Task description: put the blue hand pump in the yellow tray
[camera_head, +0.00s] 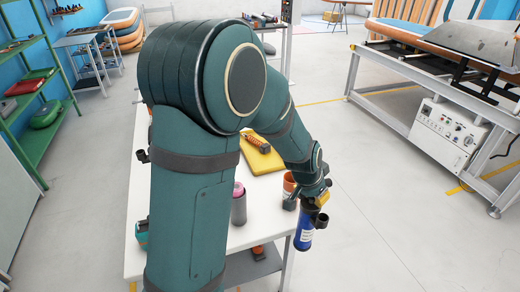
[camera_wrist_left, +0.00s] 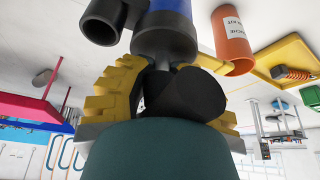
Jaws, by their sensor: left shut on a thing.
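The blue hand pump (camera_head: 303,233) hangs roughly upright beyond the right edge of the table, over the floor. My left gripper (camera_head: 321,200) is shut on its upper dark part. In the left wrist view, the yellow fingers of my left gripper (camera_wrist_left: 170,78) sit either side of the pump's dark end, and its blue body (camera_wrist_left: 178,8) shows at the top edge. The yellow tray (camera_head: 264,162) lies on the table, up and left of the pump, partly hidden by my arm. It also shows in the left wrist view (camera_wrist_left: 284,50). My right gripper is not in view.
An orange-and-black item (camera_head: 257,143) lies in the tray. An orange can (camera_head: 289,184) stands on the table close to my gripper. A grey bottle with a pink top (camera_head: 238,203) stands left of it. My arm hides much of the white table (camera_head: 268,222).

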